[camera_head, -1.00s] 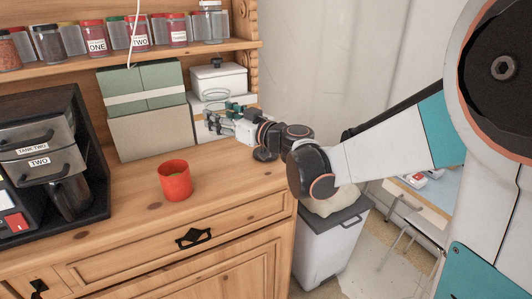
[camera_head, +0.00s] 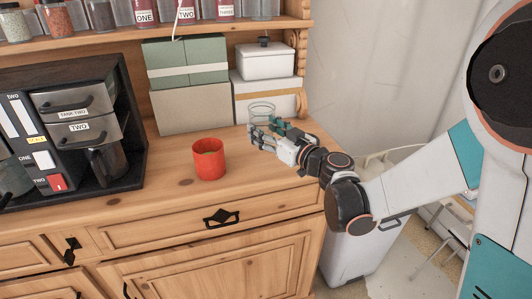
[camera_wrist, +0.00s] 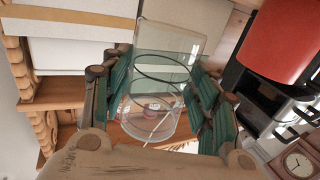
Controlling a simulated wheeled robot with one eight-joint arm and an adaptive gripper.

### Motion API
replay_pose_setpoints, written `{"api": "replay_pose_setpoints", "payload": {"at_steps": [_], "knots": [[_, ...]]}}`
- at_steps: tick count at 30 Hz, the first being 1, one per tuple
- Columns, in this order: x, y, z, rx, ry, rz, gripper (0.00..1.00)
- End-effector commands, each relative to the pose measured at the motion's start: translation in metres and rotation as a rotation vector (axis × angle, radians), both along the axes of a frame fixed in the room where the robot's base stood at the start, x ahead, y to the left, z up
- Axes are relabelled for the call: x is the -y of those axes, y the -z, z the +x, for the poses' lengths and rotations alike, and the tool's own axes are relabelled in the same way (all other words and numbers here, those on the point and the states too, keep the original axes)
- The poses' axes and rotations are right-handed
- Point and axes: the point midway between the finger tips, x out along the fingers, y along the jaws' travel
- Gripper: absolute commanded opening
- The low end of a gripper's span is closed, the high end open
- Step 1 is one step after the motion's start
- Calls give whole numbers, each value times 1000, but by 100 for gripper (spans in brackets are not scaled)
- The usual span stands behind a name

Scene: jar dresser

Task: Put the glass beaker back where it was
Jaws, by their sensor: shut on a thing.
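The clear glass beaker (camera_head: 261,109) is between the fingers of my gripper (camera_head: 264,132), over the dresser top at the right, in front of the stacked boxes. In the wrist view, the green finger pads of my gripper (camera_wrist: 168,105) lie on both sides of the beaker (camera_wrist: 155,118), shut on it. Through its glass I see a small pinkish spot of uncertain nature. I cannot tell whether its base touches the wood. A red cup (camera_head: 209,160) stands upright to the left of my gripper; it shows at the upper right in the wrist view (camera_wrist: 288,38).
The wooden dresser top (camera_head: 170,190) is clear around the cup. Green and beige boxes (camera_head: 188,108) and a white lidded box (camera_head: 266,64) stand behind. A black cabinet (camera_head: 135,160) with drawers and binders stands left. Labelled jars line the shelf above.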

Motion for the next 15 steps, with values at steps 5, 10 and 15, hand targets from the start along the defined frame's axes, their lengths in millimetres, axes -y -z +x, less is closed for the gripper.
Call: {"api": "replay_pose_setpoints", "payload": {"at_steps": [5, 10, 15], "knots": [[0, 17, 0, 0, 0, 0, 0], [0, 29, 0, 0, 0, 0, 0], [0, 55, 0, 0, 0, 0, 0]]}}
